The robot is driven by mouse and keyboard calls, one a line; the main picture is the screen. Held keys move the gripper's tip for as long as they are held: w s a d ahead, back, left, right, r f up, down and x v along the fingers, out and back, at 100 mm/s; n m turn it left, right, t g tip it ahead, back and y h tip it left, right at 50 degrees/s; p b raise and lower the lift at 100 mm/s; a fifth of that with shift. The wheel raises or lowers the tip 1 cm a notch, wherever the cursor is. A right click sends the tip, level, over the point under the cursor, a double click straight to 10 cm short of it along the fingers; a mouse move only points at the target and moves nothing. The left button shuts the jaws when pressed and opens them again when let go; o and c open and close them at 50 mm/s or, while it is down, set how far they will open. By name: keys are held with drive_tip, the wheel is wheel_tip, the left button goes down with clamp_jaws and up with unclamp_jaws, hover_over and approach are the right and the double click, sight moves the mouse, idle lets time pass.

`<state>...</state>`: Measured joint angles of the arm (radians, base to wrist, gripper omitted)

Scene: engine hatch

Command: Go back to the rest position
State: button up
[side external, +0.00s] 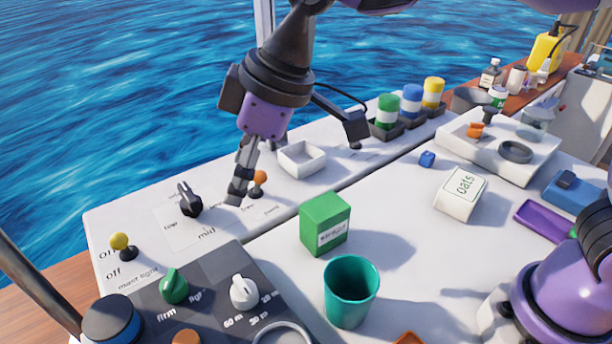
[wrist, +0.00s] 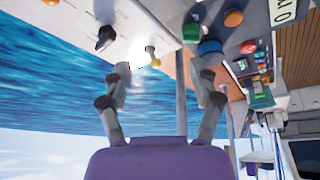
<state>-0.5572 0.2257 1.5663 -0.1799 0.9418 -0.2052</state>
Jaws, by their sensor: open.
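My gripper (side external: 296,172) hangs in the air above the white counter (side external: 400,190), its two fingers spread wide with nothing between them. In the wrist view my gripper (wrist: 160,72) is also open and empty, with sea and the counter edge behind it. Below it in the side view are a black selector knob (side external: 190,202), an orange-topped lever (side external: 258,182) and a white open tray (side external: 302,158). The left finger overlaps the area near the orange lever in the picture; I cannot tell the exact gap.
A green box (side external: 325,222), a teal cup (side external: 351,291) and an oats box (side external: 461,193) stand on the counter. A dark control panel (side external: 210,300) with knobs is at front left. Green, blue and yellow canisters (side external: 411,102) stand at the back. A yellow-topped lever (side external: 121,243) is at left.

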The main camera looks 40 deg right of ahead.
drive_tip(key=s+d+f+m+t+h, duration=0.1)
drive_tip(key=s+d+m, duration=0.4)
drive_tip(key=d, duration=0.6)
drive_tip(key=s+d+m+t+h, duration=0.1)
drive_tip(key=s+d+m, duration=0.4)
drive_tip(key=d, duration=0.7)
drive_tip(key=shift+s+d+f+m+h, duration=0.35)
drive_tip(key=shift+s+h, duration=0.45)
drive_tip(key=shift+s, duration=0.25)
